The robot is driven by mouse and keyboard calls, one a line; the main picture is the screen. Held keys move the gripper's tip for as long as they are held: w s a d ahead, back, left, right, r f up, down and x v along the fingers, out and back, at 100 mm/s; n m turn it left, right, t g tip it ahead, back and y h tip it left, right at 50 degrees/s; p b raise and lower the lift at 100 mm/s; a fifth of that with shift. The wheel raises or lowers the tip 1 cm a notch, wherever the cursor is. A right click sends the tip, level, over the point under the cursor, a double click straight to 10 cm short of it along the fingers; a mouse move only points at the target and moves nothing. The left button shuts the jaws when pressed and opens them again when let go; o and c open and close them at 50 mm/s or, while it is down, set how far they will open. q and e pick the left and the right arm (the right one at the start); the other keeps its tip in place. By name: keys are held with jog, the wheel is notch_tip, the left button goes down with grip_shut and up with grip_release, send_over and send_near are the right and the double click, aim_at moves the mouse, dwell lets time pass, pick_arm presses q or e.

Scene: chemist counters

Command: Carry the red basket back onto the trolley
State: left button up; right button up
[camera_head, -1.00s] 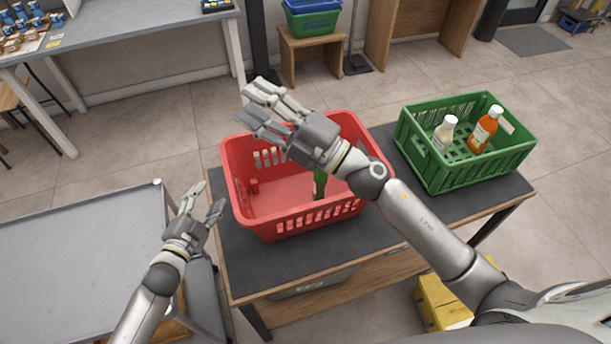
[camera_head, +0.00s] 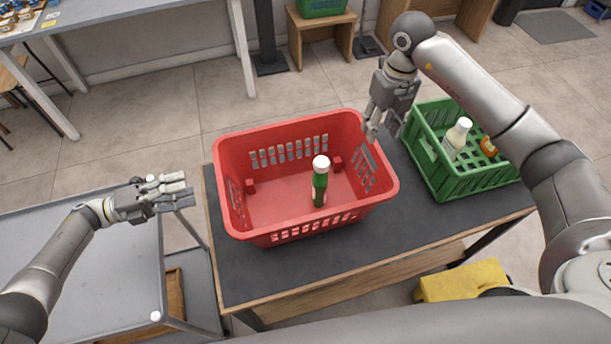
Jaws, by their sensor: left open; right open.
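The red basket (camera_head: 300,237) stands upright on the dark-topped table (camera_head: 262,275). A green bottle with a white cap (camera_head: 320,184) stands inside it. The grey trolley (camera_head: 95,260) is at the lower left, beside the table. My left gripper (camera_head: 186,190) is open and empty above the trolley's right edge, a little left of the basket and apart from it. My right gripper (camera_head: 382,138) is open, pointing down at the basket's right rim near the back corner. I cannot tell whether it touches the rim.
A green crate (camera_head: 470,183) with bottles, including a white one (camera_head: 456,138), stands on the table to the right, partly behind my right arm. A yellow box (camera_head: 462,281) is low in front of the table. A wooden stool (camera_head: 320,35) stands behind.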

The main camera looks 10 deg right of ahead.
aim_at(222, 180)
jog(key=shift+d+r, duration=0.2)
jog(key=shift+d, duration=0.35)
jog(key=shift+s+a+r, duration=0.1)
jog(key=shift+s+r, duration=0.1)
jog(key=shift+s, duration=0.05)
pick_arm(q)
jog(key=d, duration=1)
jog(key=shift+w+d+r, duration=0.1)
jog(key=shift+w+r, duration=0.05)
jog(key=shift+w, duration=0.2)
pick_arm(e)
notch_tip(222, 180, down, 11)
jog(key=shift+w, duration=0.1)
pick_arm(q)
jog(key=shift+c, duration=0.3)
pick_arm(e)
jog(key=shift+c, duration=0.3)
pick_arm(q)
jog(key=c, duration=0.7)
pick_arm(e)
jog(key=c, duration=0.7)
pick_arm(q)
grip_shut()
pick_arm(e)
grip_shut()
